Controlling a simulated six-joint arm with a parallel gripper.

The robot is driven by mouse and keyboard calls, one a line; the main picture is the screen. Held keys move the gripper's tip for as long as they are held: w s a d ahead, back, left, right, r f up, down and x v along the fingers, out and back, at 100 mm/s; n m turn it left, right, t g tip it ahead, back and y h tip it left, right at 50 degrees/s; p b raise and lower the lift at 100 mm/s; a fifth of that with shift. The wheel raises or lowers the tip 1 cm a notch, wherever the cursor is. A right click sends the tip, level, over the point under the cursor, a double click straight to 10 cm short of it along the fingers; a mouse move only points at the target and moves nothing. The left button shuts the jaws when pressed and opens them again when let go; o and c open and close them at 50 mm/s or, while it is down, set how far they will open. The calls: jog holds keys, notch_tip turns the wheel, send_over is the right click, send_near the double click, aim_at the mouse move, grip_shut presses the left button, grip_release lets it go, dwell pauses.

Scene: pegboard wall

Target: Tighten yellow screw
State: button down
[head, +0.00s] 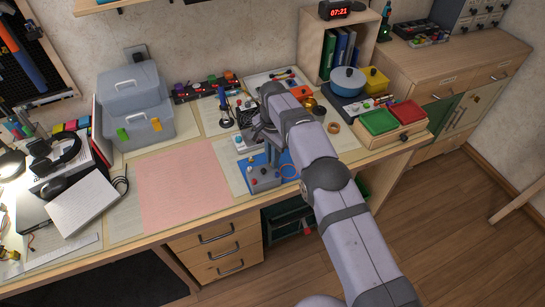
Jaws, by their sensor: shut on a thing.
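My arm reaches across the desk from the lower right. My gripper (273,156) points down at a small grey block (264,181) on a blue mat (287,184) near the desk's front edge. The block has small coloured knobs or screw heads on top, one of them red. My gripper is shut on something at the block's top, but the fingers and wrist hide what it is. I cannot make out the yellow screw; the picture is too small and my gripper covers part of the block.
A pink mat (184,188) lies clear to the left, with grey toolboxes (136,108) behind it. A blue pot (347,82), a yellow box (376,80), a green tray (379,122) and a red tray (408,112) stand to the right of my arm.

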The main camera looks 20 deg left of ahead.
jog(key=c, duration=1.8)
grip_release()
jog(key=shift+r, duration=0.1)
jog(key=shift+r, duration=3.6)
